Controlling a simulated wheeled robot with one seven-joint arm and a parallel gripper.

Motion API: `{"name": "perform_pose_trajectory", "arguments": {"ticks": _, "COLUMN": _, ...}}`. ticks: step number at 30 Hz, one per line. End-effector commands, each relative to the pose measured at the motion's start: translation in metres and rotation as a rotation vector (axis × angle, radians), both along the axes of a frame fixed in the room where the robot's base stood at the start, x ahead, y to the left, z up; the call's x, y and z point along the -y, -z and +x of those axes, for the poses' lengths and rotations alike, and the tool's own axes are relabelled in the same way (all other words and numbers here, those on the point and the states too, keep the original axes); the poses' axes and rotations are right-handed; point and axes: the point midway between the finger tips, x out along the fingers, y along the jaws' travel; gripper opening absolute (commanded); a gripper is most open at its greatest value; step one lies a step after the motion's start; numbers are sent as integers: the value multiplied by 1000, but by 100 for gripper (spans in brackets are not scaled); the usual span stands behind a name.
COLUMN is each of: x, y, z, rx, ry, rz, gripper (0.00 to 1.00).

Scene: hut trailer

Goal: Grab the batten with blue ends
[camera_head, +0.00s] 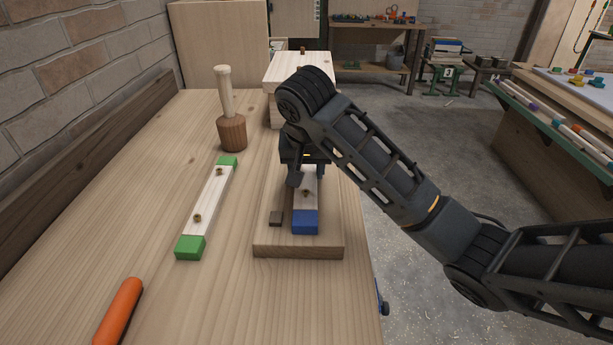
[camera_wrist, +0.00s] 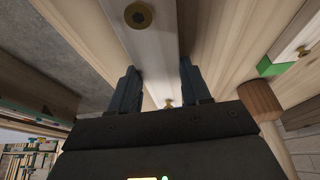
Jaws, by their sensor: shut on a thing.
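The batten with blue ends (camera_head: 306,209) lies on a wooden base board (camera_head: 300,251) near the bench's right edge. Its near blue end shows in the head view; its far end is hidden behind my gripper. My gripper (camera_head: 304,178) points down over the batten and is shut on its pale middle part. In the wrist view, the two fingers of my gripper (camera_wrist: 159,82) stand on either side of the batten (camera_wrist: 150,45), which has brass screws on its face. I cannot tell whether the batten is clear of the board.
A batten with green ends (camera_head: 209,205) lies to the left. A wooden mallet (camera_head: 232,132) stands behind it, and an orange handle (camera_head: 119,312) lies near the front. A pale wooden block (camera_head: 292,72) stands behind my gripper.

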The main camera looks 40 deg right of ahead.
Motion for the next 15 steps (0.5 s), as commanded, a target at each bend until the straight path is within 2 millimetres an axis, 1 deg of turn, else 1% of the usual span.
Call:
{"name": "perform_pose_trajectory", "arguments": {"ticks": 8, "x": 0, "y": -2, "z": 0, "rx": 1, "ry": 0, "rz": 0, "gripper": 12}}
{"name": "perform_pose_trajectory", "arguments": {"ticks": 11, "x": 0, "y": -6, "z": 0, "rx": 1, "ry": -1, "rz": 0, "gripper": 12}}
{"name": "perform_pose_trajectory", "arguments": {"ticks": 15, "x": -1, "y": -21, "z": 1, "rx": 2, "ry": -2, "rz": 0, "gripper": 12}}
